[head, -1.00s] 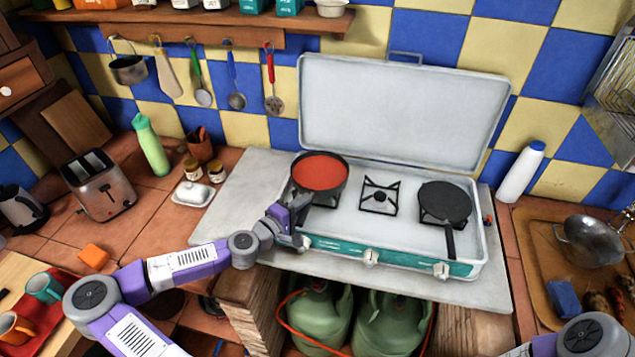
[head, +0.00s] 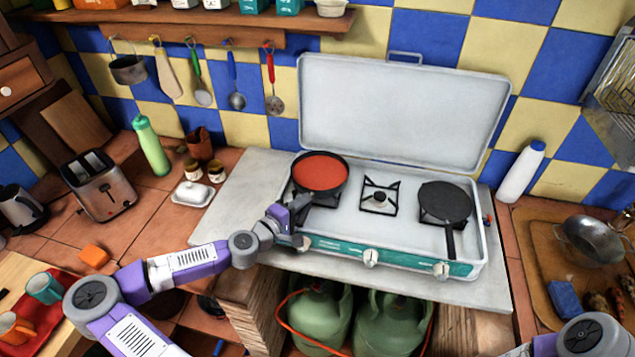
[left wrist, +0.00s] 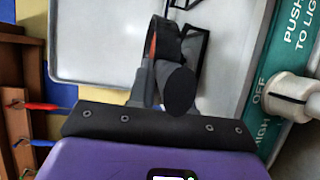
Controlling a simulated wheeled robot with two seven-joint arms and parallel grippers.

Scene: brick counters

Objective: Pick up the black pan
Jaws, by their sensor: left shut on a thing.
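A black pan with red contents (head: 320,172) sits level at the left burner of the white camping stove. My left gripper (head: 293,212) is at the pan's front left, where its handle is, and is shut on that handle. The left wrist view shows the handle's round black end (left wrist: 180,91) between the fingers, with the pan partly hidden behind it. A second black pan (head: 444,201), flat and empty, rests on the right burner with its handle toward the front. My right gripper is out of the picture.
The stove's open lid (head: 400,110) stands up behind the burners. The middle burner (head: 379,197) is bare. Utensils hang above left, and a white bottle (head: 521,172) stands at right.

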